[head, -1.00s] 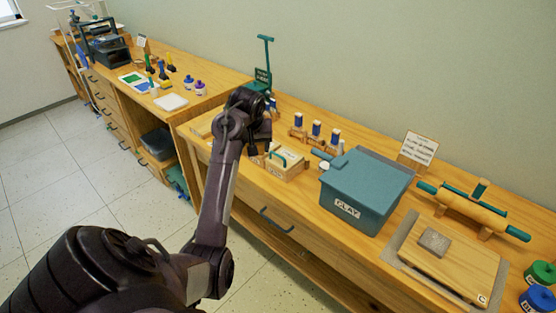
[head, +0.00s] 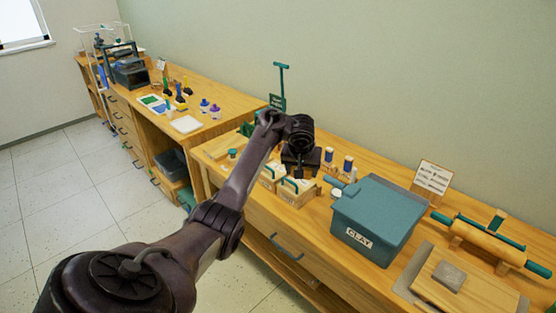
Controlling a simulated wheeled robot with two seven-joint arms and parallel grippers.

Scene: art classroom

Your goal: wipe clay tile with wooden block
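The clay tile (head: 449,276), a small grey-brown slab, lies on a wooden board (head: 470,293) at the lower right. Two pale wooden blocks with teal handles stand near the middle of the bench: one (head: 268,182) at the left and one (head: 297,194) at the right. My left gripper (head: 299,172) points down just behind the blocks, close to the right one. I cannot tell whether it touches a block, and its fingers are too dark and small to judge. My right gripper is out of view.
A blue-grey clay bin (head: 376,222) stands between the blocks and the board. Blue-labelled bottles (head: 347,164) stand behind the blocks. A rolling pin (head: 488,244) and a sign card (head: 433,178) are at the back right.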

